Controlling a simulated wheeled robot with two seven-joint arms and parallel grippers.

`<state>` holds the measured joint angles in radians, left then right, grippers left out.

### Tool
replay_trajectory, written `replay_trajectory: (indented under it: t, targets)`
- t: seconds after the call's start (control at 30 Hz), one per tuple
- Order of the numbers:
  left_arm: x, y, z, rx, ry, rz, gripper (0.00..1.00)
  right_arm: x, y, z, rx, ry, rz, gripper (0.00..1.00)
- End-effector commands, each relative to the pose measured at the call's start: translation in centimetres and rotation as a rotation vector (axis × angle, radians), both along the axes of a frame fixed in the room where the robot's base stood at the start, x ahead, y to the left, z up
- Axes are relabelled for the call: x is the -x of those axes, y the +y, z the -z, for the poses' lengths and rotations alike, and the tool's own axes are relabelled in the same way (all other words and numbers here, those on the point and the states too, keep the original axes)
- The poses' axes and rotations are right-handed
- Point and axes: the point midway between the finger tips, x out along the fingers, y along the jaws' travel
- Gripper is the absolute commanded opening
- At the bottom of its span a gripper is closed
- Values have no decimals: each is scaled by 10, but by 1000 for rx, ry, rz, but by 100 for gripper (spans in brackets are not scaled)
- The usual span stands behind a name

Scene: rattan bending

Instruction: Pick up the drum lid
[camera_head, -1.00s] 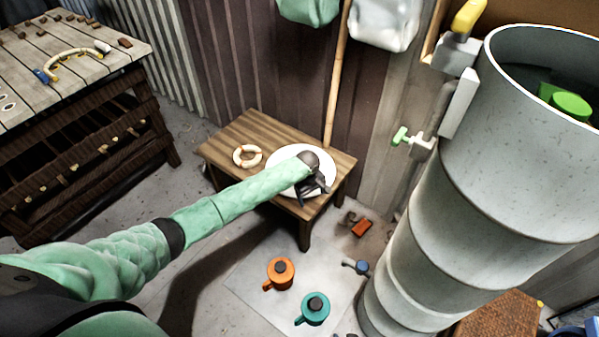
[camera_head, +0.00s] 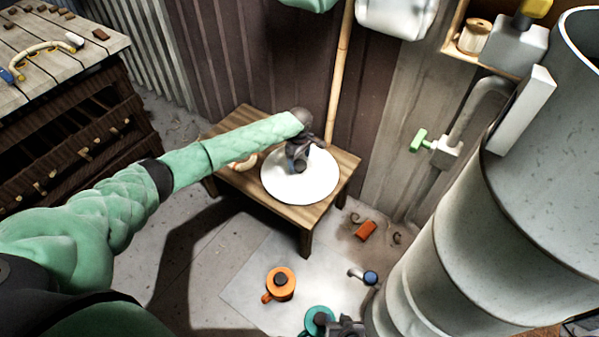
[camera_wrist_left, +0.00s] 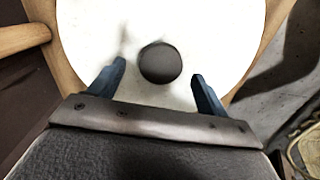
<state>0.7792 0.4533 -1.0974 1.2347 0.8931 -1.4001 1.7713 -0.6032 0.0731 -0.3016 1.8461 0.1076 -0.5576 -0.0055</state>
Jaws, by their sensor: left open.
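The drum lid (camera_head: 312,186) is a white round disc lying flat on a small wooden table. In the left wrist view the lid (camera_wrist_left: 205,25) has a dark round knob (camera_wrist_left: 160,62) at its middle. My left gripper (camera_head: 299,166) is over the lid's far part in the head view and hides the knob there. In the left wrist view my left gripper (camera_wrist_left: 156,75) is open, its blue fingers on either side of the knob and apart from it. My right gripper (camera_head: 342,327) shows only partly at the bottom edge; its fingers cannot be made out.
The small table (camera_head: 338,190) also holds a cream ring (camera_head: 243,163), partly behind my left arm. A tall grey drum (camera_head: 470,240) stands at right. A workbench (camera_head: 60,60) is at left.

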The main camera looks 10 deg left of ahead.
Motion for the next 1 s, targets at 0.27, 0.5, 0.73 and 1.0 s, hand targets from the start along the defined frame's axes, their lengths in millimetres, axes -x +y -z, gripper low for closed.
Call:
replay_trajectory:
  t: [0.27, 0.5, 0.73, 1.0]
  targets:
    - [0, 0, 33, -1, 0, 0, 77, 0, 0, 3, 0, -1, 0, 36]
    - [1, -1, 37, 0, 0, 0, 77, 0, 1, 3, -2, -1, 0, 36]
    - [1, -1, 37, 0, 0, 1, 44, 1, 1, 3, -1, 0, 0, 36]
    - [0, -1, 36, 1, -2, 1, 8, 1, 0, 3, -1, 0, 1, 36]
